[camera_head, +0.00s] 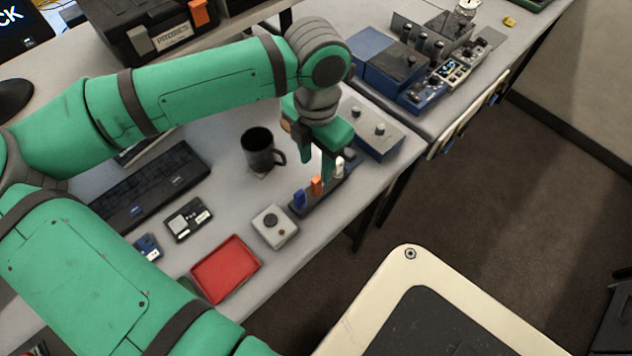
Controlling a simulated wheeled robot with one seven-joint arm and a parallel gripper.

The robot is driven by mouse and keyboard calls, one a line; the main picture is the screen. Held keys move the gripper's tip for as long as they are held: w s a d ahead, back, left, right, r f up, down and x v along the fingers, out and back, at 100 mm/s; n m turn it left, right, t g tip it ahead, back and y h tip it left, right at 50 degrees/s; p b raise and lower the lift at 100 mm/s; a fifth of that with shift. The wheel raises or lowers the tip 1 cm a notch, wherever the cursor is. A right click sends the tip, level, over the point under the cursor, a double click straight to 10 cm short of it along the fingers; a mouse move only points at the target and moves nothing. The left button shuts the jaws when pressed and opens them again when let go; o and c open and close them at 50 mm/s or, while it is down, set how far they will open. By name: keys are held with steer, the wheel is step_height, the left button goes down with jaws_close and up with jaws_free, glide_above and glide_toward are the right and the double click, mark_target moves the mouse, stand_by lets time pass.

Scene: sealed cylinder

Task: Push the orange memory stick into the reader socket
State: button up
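An orange memory stick (316,185) stands upright in a dark rack (321,199), between a blue stick (298,198) and a white stick (339,167). My gripper (316,172) points down over the rack. Its two dark green fingers are apart, with the orange stick showing at or just below the gap between the tips. I cannot tell whether the fingers touch it. The reader socket is not clearly identifiable; a grey box with a round dark button (275,226) and a small dark device (188,219) lie left of the rack.
A black mug (259,152) stands left of my gripper. A red tray (226,268) lies near the table's front edge, and a dark keyboard (150,185) lies farther left. A blue-grey box with knobs (372,128) is close behind the gripper on the right.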

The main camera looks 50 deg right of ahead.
mark_target(316, 178)
steer(key=shift+d+f, duration=0.1)
steer(key=shift+f, duration=4.2)
steer(key=shift+w, duration=0.1)
steer(key=shift+s, duration=0.2)
jaws_close()
steer(key=shift+r, duration=0.2)
steer(key=shift+w+r, duration=0.2)
steer(key=shift+r, duration=0.65)
steer(key=shift+w+r, duration=0.1)
steer(key=shift+r, duration=0.35)
steer(key=shift+s+d+r, duration=0.1)
steer(key=shift+s+r, duration=0.2)
steer(key=shift+r, duration=0.1)
steer(key=shift+w+r, duration=0.15)
steer(key=shift+r, duration=0.9)
